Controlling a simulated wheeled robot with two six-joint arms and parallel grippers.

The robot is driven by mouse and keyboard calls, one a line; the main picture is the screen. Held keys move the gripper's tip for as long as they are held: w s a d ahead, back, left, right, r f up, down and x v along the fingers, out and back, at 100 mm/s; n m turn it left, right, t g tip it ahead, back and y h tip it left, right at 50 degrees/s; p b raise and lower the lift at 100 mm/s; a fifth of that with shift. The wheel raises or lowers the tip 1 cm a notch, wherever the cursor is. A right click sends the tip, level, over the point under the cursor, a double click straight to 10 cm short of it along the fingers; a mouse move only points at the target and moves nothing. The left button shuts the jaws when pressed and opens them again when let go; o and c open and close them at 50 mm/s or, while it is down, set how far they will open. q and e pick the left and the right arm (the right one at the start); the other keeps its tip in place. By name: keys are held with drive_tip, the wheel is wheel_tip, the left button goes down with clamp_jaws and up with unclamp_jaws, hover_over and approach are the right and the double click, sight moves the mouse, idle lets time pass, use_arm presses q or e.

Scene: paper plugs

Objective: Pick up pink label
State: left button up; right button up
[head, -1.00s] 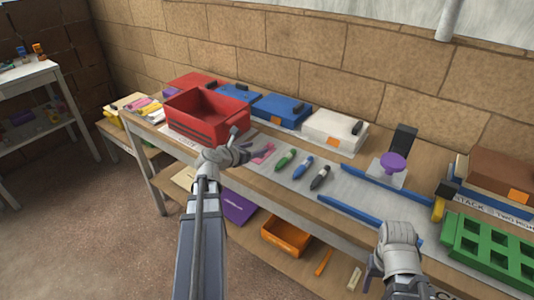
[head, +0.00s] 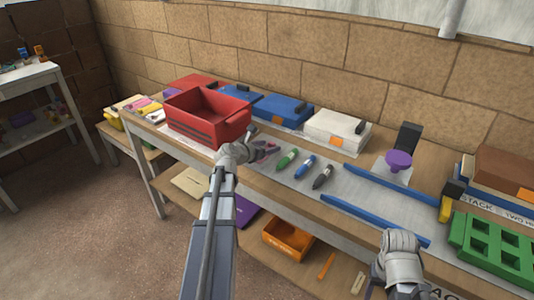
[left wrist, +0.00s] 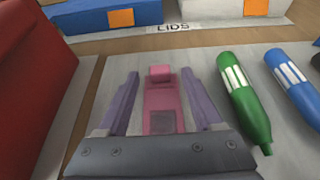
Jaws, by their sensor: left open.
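The pink label (left wrist: 162,98) lies on a pale grey mat, with a darker square at its near end, in the left wrist view. My left gripper (left wrist: 162,92) is open, with one purple finger on each side of the label. I cannot tell whether the fingers touch it. In the head view my left gripper (head: 268,151) reaches over the workbench and hides most of the label. My right gripper (head: 377,280) is low at the right, partly hidden behind its own wrist, and its jaws are unclear.
A red bin (head: 205,120) stands left of my left gripper. Green (head: 287,158), blue (head: 305,166) and dark (head: 322,177) markers lie to its right. Blue and white lid boxes (head: 338,131) stand behind. Blue rails (head: 375,220) and a green grid tray (head: 492,250) are at the right.

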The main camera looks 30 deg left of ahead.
use_arm(q)
drive_tip(key=shift+c, duration=0.2)
clamp_jaws()
drive_tip(key=shift+r, duration=0.15)
idle(0.4)
wheel_tip(320, 180, up, 10)
drive_tip(key=p, duration=1)
